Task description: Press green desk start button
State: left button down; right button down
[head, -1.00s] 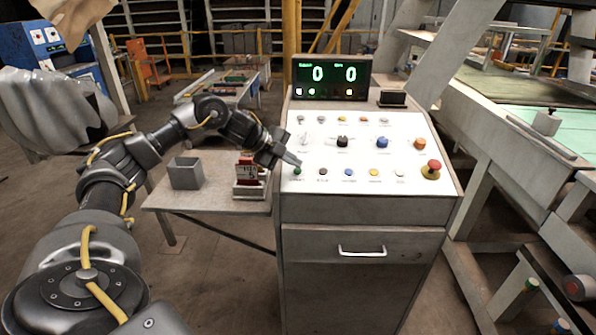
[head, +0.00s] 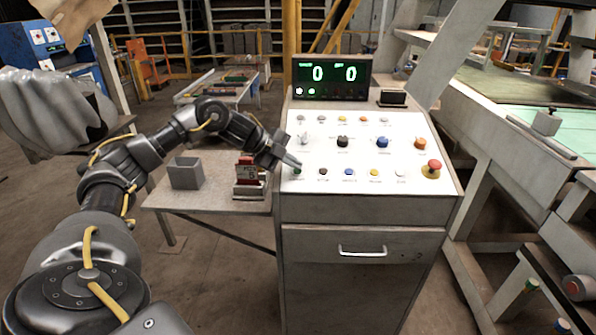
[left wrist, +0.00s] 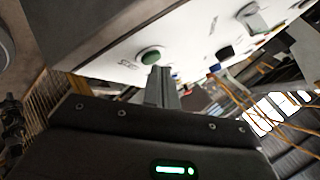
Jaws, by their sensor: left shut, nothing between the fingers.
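The green button (head: 297,170) is at the lower left corner of the white sloped panel of the control desk (head: 440,185). My left gripper (head: 298,164) is shut and empty, with its fingertips just above the green button in the head view. In the left wrist view the green button (left wrist: 151,56) shows on the white panel just beyond the tips of the closed fingers (left wrist: 160,72). I cannot tell whether the tips touch it. My right gripper is not in view.
A red emergency button (head: 433,166) stands at the panel's right, with several other buttons and knobs between. A display (head: 331,77) showing two zeros stands behind. A side table (head: 220,205) at the left holds a grey open box (head: 186,173) and a red-and-white item (head: 247,172).

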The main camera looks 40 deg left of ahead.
pick_arm(q)
jog(key=shift+f, duration=0.35)
dwell(0.8)
jog(key=shift+r, duration=0.1)
jog(key=shift+s+d+r+p, duration=0.1)
jog(key=shift+r+p, duration=0.55)
jog(key=shift+r+p, duration=0.5)
jog(key=shift+r, duration=0.05)
jog(key=r+p, duration=0.2)
jog(key=s+r+p, duration=0.1)
jog(key=shift+d+r, duration=0.4)
dwell(0.3)
